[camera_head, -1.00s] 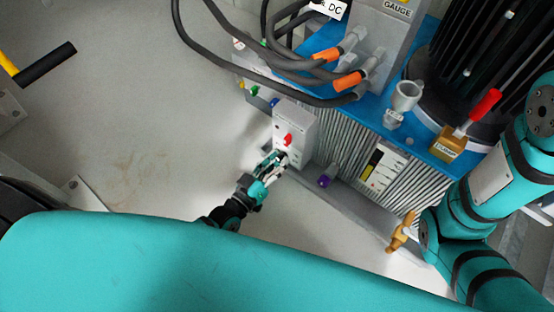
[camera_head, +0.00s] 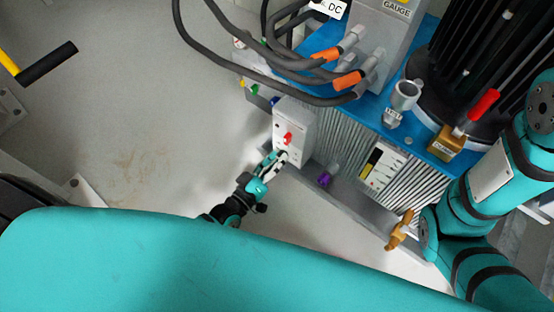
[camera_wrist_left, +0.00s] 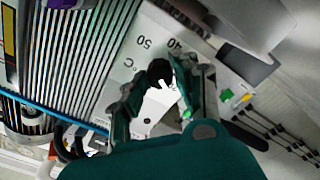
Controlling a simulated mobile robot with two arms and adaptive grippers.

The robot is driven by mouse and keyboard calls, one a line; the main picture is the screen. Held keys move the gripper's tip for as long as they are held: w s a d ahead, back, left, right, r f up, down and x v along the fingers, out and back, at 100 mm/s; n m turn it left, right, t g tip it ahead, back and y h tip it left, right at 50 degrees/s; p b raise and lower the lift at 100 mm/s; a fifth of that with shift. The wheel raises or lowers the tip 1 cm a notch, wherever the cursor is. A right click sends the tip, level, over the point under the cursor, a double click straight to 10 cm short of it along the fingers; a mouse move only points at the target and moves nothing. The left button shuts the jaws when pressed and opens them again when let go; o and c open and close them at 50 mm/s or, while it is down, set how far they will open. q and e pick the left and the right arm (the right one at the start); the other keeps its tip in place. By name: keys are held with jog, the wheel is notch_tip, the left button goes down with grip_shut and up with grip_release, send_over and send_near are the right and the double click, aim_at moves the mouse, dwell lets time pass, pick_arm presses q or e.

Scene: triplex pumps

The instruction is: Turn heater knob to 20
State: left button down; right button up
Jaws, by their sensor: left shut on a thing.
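The heater box (camera_head: 296,124) is a pale box on the side of the pump unit, with a red switch (camera_head: 287,138) on its front. My left gripper (camera_head: 278,158) is at the lower part of that front, below the red switch. In the left wrist view the dial face (camera_wrist_left: 140,48) shows the marks 40, 50 and °C. My left gripper (camera_wrist_left: 164,88) is shut there on the heater knob (camera_wrist_left: 160,72), which looks dark and is partly hidden by the fingers. The mark 20 and the knob's exact setting cannot be made out. My right gripper is out of view.
Dark cables (camera_head: 225,60) with orange connectors hang above the box. A purple-ended valve (camera_head: 325,179) and a brass tap (camera_head: 402,230) stick out to the right. Grey ribs of the tank (camera_head: 345,143) lie behind. Open floor (camera_head: 130,130) is at the left.

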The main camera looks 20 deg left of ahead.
pick_arm(q)
jog(key=c, duration=1)
grip_release()
jog(key=shift+m, duration=0.3)
